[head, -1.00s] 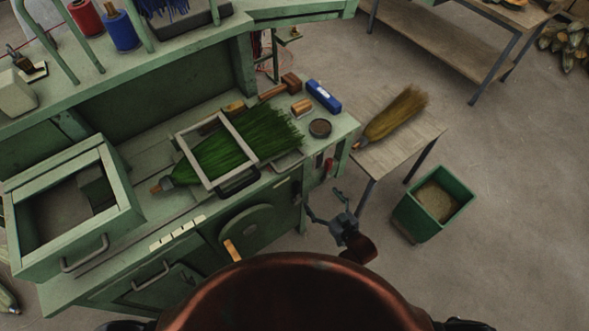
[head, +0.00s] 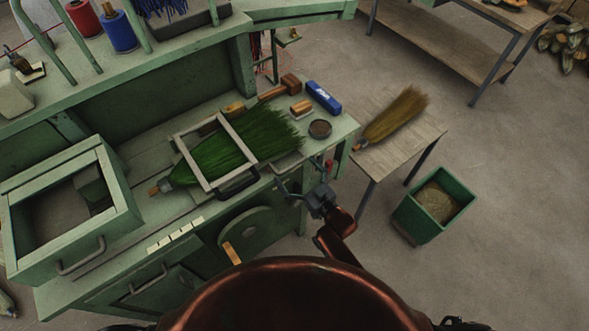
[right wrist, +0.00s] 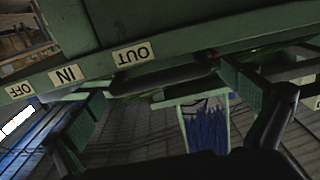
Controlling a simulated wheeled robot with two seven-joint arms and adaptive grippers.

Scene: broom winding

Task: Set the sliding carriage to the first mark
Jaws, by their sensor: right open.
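A pale square frame (head: 183,151) with a dark handle (head: 237,184) at its front stands around the green broom (head: 215,158) on the bench; it looks like the sliding carriage. White label plates (head: 175,235) line the bench's front edge, left of the handle. My right gripper (head: 298,189) is open and empty by the bench's front edge, right of the handle and apart from it. In the right wrist view its spread fingers (right wrist: 170,105) show below upside-down labels reading OFF, IN and OUT (right wrist: 132,54), with a dark bar (right wrist: 165,79) beyond them. My left gripper is out of view.
A green open box (head: 125,200) with a front handle stands at the bench's left. A mallet (head: 282,87), blue block (head: 323,97) and round dark dish (head: 320,128) lie at the right end. A side table (head: 400,145) holds a straw broom; a green bin (head: 432,207) stands on the floor.

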